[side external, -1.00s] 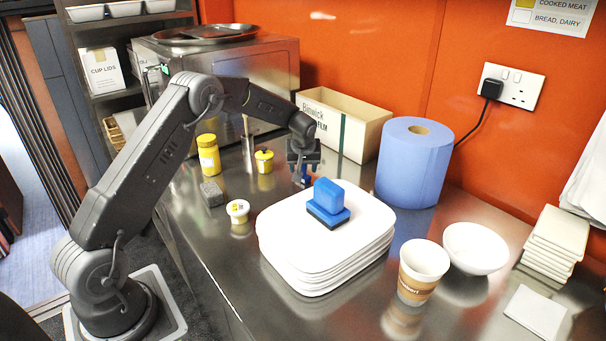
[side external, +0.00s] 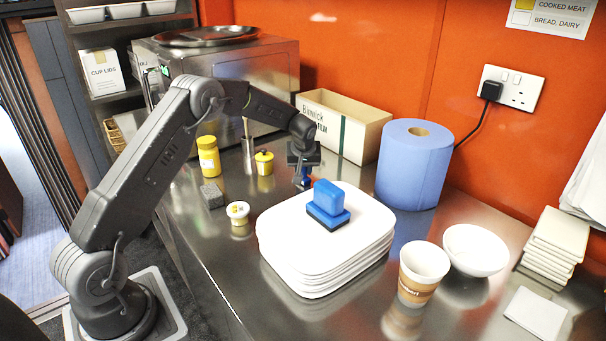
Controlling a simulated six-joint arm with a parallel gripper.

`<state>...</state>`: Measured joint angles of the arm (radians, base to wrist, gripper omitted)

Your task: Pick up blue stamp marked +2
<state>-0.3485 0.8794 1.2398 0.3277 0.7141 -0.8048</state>
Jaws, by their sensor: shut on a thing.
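My gripper (side external: 304,172) points down just behind the stack of white plates. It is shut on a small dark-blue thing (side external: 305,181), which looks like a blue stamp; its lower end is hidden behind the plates. I cannot read any marking on it. A larger bright-blue block with a dark base (side external: 327,200), also stamp-like or a scrubber, lies on the top plate, in front of and to the right of my gripper and apart from it. No marking on it can be read.
The plate stack (side external: 281,238) stands close in front of my gripper. A yellow pot (side external: 264,163), yellow-lidded jar (side external: 208,158), grey block (side external: 212,195) and small white tub (side external: 238,212) stand left. A cardboard box (side external: 352,135) and blue paper roll (side external: 412,170) stand behind and right.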

